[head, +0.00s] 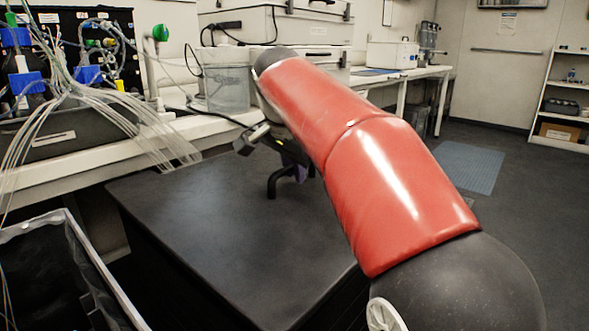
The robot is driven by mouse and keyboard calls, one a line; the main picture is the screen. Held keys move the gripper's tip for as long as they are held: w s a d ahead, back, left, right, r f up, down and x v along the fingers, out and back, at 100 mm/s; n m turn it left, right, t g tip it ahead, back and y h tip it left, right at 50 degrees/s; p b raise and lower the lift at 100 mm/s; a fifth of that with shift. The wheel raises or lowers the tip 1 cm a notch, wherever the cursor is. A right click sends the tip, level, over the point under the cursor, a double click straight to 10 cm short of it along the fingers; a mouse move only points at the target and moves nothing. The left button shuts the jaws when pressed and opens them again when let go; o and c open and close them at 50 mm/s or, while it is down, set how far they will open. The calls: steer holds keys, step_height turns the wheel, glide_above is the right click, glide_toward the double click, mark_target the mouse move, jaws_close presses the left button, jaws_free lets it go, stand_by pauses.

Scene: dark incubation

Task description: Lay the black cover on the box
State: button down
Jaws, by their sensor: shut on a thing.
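The black cover (215,235) is a broad, flat, dark slab that looks level in the middle of the head view. A black bent handle (272,186) rises from its top. My gripper (296,173), with purplish fingers, is at the handle and shut on it; my red arm hides part of the grip and the cover's right side. Dark sides show below the cover's left edge, and I cannot tell whether it rests on a box or is held above one. At the lower left is an open grey-rimmed box (100,272) with a dark inside, partly out of frame.
A white bench (60,165) runs behind the cover, with a dark rack of tubing and bottles (75,70), a clear container (226,92) and a large grey case (270,25). Thin tubes hang over the bench edge. Open floor and white shelves (565,95) lie to the right.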

steer(key=shift+f, duration=0.45)
steer(key=c, duration=1.3)
jaws_free()
steer(key=shift+c, duration=0.2)
steer(key=shift+f, duration=0.1)
steer(key=s+r+p, duration=0.1)
steer(key=r+p, duration=0.2)
steer(key=r, duration=0.5)
steer(key=s+a+r+p, duration=0.1)
steer(key=s+r+p, duration=0.1)
steer(key=r, duration=0.7)
steer(key=shift+s+p, duration=0.15)
steer(key=shift+p, duration=0.35)
steer(key=shift+s+a+f, duration=0.1)
